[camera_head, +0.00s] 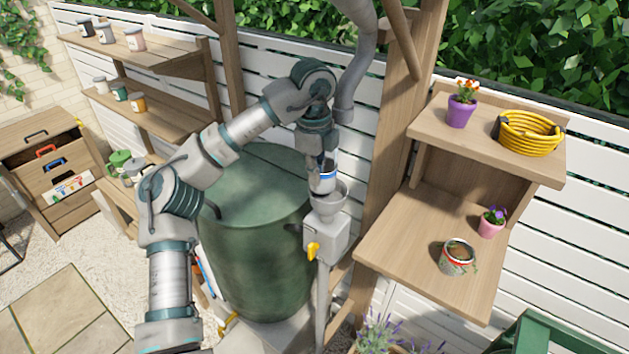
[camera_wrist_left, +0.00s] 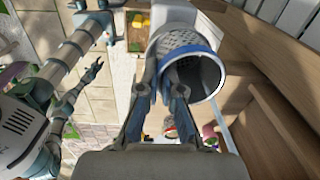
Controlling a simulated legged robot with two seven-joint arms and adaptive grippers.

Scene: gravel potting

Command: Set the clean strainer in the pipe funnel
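The strainer (camera_head: 323,181) is a small pale cup with a blue band, held upright or nearly so at the funnel's mouth. In the left wrist view the strainer (camera_wrist_left: 188,50) shows its blue rim and perforated metal wall. My left gripper (camera_head: 318,160) is shut on its rim side, with a fingertip on each side of the wall (camera_wrist_left: 160,90). The grey pipe funnel (camera_head: 330,203) is just below the strainer, on a grey box with a yellow tap. I cannot tell whether they touch. My right gripper (camera_wrist_left: 91,72) shows small in the wrist view, its fingers apart.
A green barrel (camera_head: 255,250) stands left of the funnel. A grey downpipe (camera_head: 352,80) hangs close above it. To the right, a wooden shelf (camera_head: 400,250) bears a soil-filled can (camera_head: 457,257) and a pink flowerpot (camera_head: 491,226). A yellow hose (camera_head: 528,133) lies on the upper shelf.

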